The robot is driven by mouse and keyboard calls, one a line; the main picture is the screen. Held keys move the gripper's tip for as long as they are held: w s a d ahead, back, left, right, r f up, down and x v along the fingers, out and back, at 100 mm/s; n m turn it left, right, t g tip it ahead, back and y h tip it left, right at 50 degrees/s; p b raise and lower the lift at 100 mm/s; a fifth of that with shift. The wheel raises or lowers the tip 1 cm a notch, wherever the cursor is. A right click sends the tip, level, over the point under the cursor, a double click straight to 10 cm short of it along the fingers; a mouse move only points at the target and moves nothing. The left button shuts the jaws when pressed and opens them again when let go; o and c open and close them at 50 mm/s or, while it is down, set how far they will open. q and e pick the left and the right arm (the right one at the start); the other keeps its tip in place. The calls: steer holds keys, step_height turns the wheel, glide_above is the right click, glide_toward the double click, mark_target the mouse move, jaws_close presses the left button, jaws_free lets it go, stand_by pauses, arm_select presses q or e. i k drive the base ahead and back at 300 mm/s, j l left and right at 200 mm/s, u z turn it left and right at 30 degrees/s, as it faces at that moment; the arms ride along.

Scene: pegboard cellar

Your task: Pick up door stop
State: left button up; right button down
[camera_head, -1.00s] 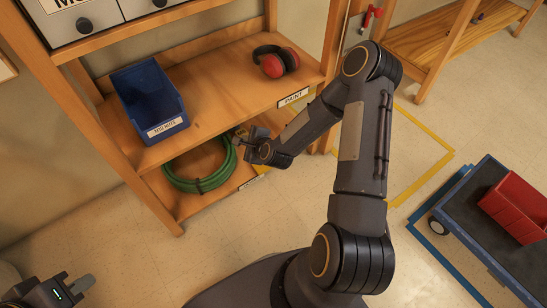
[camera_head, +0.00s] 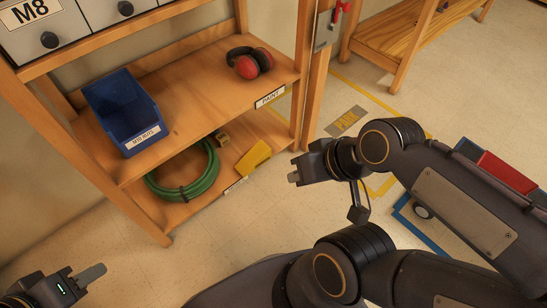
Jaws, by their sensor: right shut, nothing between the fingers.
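A yellow wedge, which looks like the door stop (camera_head: 253,158), rests at the right front of the lower shelf (camera_head: 207,203). My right gripper (camera_head: 293,177) is shut and empty, in front of the shelf and to the right of the wedge, apart from it in the picture. My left gripper (camera_head: 98,270) is at the lower left, well away from the shelf unit. Its fingers overlap in this view, so its opening is unclear.
A green hose coil (camera_head: 190,190) and a small yellow-and-dark item (camera_head: 222,138) share the lower shelf. A blue bin (camera_head: 125,115) and red earmuffs (camera_head: 250,64) stand on the shelf above. A wooden post (camera_head: 309,95) bounds the right side.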

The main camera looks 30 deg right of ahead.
mark_target(261, 153)
steer(key=j+z, duration=0.15)
steer(key=z, duration=0.3)
steer(key=k+j+z, duration=0.1)
steer(key=z, duration=0.4)
steer(key=j+z, duration=0.2)
steer(key=z, duration=0.25)
steer(key=k+z, duration=0.15)
steer(key=z, duration=0.35)
steer(key=k+j, duration=0.35)
steer(key=i+j, duration=0.55)
steer(key=i, duration=0.2)
